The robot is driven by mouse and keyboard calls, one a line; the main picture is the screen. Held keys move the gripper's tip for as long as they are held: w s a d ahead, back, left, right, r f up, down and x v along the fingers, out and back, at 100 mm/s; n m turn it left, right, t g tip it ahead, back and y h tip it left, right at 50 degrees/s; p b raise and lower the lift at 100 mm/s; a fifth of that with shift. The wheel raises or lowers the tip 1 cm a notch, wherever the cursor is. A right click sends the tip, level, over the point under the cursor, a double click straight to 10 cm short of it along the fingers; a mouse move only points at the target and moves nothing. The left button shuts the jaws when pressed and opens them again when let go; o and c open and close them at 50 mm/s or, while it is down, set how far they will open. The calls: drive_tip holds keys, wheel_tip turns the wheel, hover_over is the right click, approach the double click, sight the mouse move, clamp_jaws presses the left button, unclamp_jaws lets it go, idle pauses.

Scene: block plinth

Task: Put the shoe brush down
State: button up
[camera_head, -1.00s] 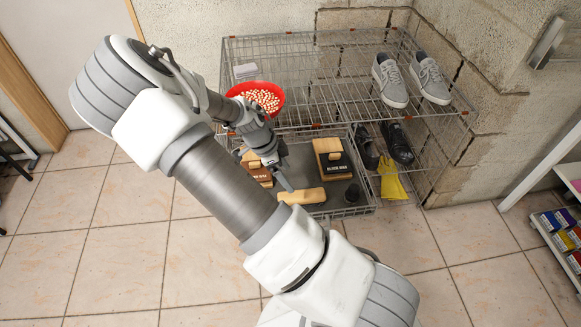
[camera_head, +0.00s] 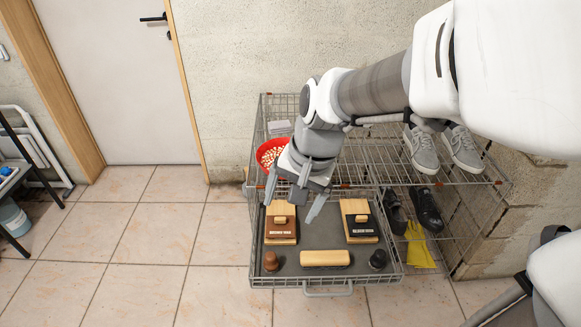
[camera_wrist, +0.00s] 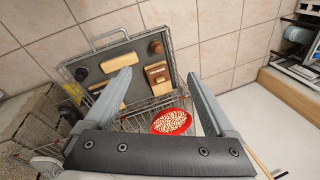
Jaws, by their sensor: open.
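The shoe brush (camera_head: 325,258), a long pale wooden block with a dark underside, lies near the front of the grey-lined wire drawer (camera_head: 338,282). It also shows in the wrist view (camera_wrist: 120,62), between the fingers and the drawer handle. My gripper (camera_head: 290,208) is open and empty. It is above the back left part of the drawer, clear of the brush. In the wrist view its two fingers (camera_wrist: 160,78) are spread wide with nothing between them.
The drawer also holds a brown-labelled box (camera_head: 281,225), a black-labelled box (camera_head: 358,222), a brown knob-shaped item (camera_head: 271,261) and a black one (camera_head: 377,259). A red bowl (camera_head: 268,156) and grey shoes (camera_head: 423,150) sit on the rack. Floor in front is free.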

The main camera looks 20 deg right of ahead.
drive_tip(key=s+d+r+n+t+h, duration=0.1)
drive_tip(key=s+r+n+t, duration=0.2)
drive_tip(key=s+r+n, duration=0.4)
drive_tip(key=shift+s+r+h, duration=0.2)
drive_tip(key=shift+s+h, duration=0.2)
drive_tip(key=shift+s, duration=0.65)
drive_tip(key=shift+d, duration=0.1)
wheel_tip(320, 180, up, 13)
drive_tip(key=p, duration=1.3)
